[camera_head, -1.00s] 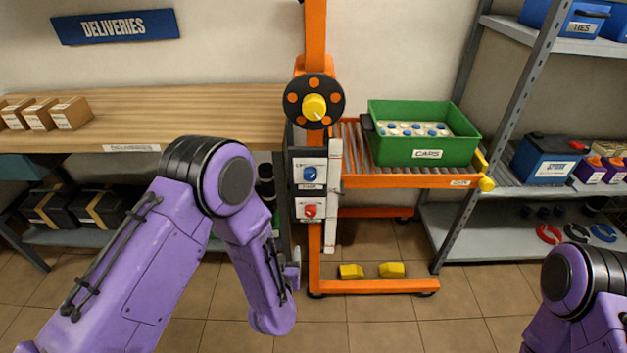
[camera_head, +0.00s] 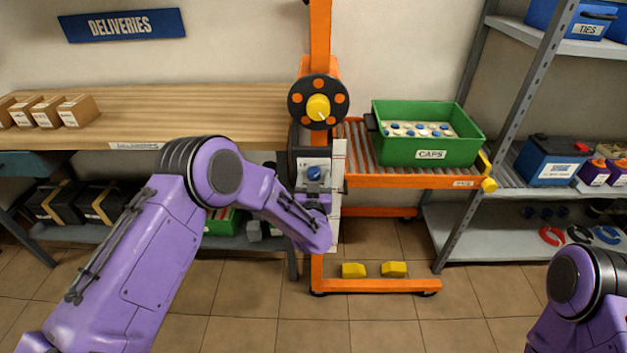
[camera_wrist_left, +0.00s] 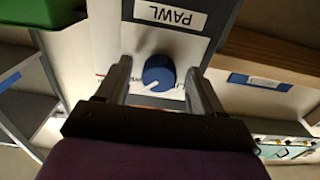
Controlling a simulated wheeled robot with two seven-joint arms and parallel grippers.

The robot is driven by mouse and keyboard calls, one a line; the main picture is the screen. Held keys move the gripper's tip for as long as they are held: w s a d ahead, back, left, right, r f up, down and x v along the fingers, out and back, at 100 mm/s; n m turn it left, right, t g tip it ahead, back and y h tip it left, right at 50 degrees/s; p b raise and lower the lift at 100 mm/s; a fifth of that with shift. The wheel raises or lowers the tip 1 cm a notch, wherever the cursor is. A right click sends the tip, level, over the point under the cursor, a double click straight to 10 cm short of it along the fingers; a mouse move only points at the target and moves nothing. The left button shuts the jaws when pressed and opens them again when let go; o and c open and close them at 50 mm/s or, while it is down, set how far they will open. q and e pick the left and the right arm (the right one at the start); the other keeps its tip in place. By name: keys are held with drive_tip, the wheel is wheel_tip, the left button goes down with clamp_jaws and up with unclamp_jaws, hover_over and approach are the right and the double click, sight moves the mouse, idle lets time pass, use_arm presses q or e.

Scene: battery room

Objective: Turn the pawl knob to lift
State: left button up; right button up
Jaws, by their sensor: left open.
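The blue pawl knob (camera_head: 314,173) sits on a white plate on the orange lift's post. It also shows in the left wrist view (camera_wrist_left: 158,73), under a label reading PAWL, with a white pointer line on its face. My left gripper (camera_wrist_left: 158,82) is open, with one finger on each side of the knob and a gap to each. In the head view my left forearm and hand cover the area just below the knob, hiding the red knob. My right gripper is out of view; only part of my right arm shows.
A black handwheel with a yellow hub (camera_head: 318,107) is above the knob. A white vertical strip (camera_head: 338,190) runs right beside the plate. The roller platform (camera_head: 400,181) carries a green caps crate (camera_head: 428,154). A wooden bench (camera_head: 200,105) is left; a grey shelf (camera_head: 480,230) is right.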

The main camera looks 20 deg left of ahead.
use_arm(q)
drive_tip(key=c, duration=1.1)
drive_tip(key=shift+o, duration=0.2)
drive_tip(key=shift+f+n, duration=0.1)
drive_tip(key=shift+n, duration=0.2)
drive_tip(key=n+b, duration=0.2)
drive_tip(key=n, duration=0.1)
drive_tip(key=shift+d+n, duration=0.1)
drive_tip(key=shift+n, duration=0.2)
drive_tip(key=n+b, duration=0.2)
drive_tip(key=n, duration=0.3)
drive_tip(key=shift+n+b, duration=0.3)
drive_tip(key=n+b, duration=0.2)
drive_tip(key=n, duration=0.2)
drive_tip(key=shift+d, duration=0.1)
drive_tip(key=shift+n+b, duration=1.3)
drive_tip(key=shift+n, duration=0.7)
drive_tip(key=shift+r, duration=0.2)
